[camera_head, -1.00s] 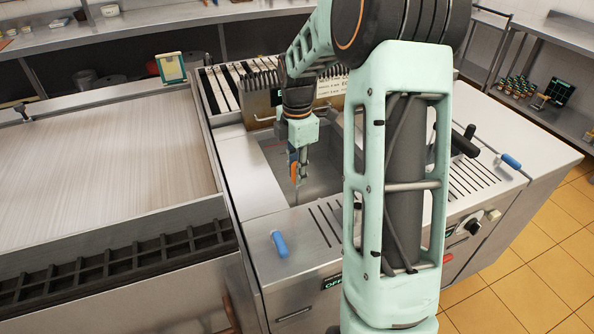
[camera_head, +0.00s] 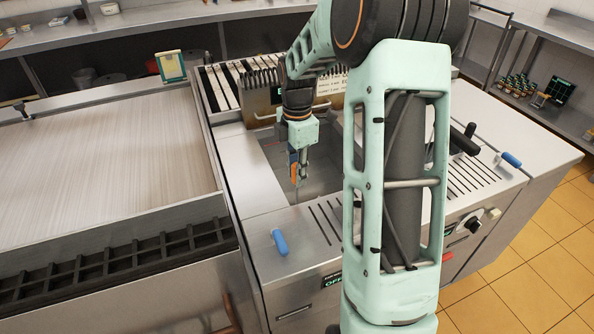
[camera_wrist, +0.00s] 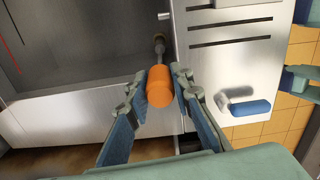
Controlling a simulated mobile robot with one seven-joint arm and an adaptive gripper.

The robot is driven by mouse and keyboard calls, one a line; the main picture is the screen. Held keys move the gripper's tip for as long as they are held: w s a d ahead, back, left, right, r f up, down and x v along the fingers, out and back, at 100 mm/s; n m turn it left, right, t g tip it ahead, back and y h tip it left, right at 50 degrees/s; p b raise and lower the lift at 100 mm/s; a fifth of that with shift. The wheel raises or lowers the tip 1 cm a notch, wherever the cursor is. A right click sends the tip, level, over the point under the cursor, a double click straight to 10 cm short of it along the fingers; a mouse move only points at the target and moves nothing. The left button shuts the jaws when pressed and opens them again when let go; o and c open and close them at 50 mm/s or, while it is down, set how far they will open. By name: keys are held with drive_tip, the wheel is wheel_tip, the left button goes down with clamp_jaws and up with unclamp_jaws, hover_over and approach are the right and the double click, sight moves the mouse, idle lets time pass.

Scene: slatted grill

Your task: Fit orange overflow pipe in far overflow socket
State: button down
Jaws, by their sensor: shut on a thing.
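My gripper (camera_head: 298,168) points down into the sunken steel basin (camera_head: 325,178) and is shut on the orange overflow pipe (camera_head: 293,174). In the wrist view, the orange end of the pipe (camera_wrist: 160,87) sits between the two fingertips (camera_wrist: 160,88). A thin grey stem with a darker end (camera_wrist: 159,44) shows beyond it, close to the basin's edge. In the head view the pipe is partly covered by the fingers. I cannot make out the far overflow socket, nor tell whether the stem touches anything below.
A blue handle (camera_head: 280,242) stands on the slotted front steel top, close to the basin; another (camera_head: 511,160) is at the right. A wide flat plate (camera_head: 100,155) lies to the left. My arm hides the basin's right side.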

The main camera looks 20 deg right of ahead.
drive_tip(key=shift+f+b, duration=0.6)
drive_tip(key=shift+f, duration=0.6)
drive_tip(key=c, duration=1.6)
unclamp_jaws()
wheel_tip(320, 180, up, 12)
drive_tip(key=shift+r, duration=0.1)
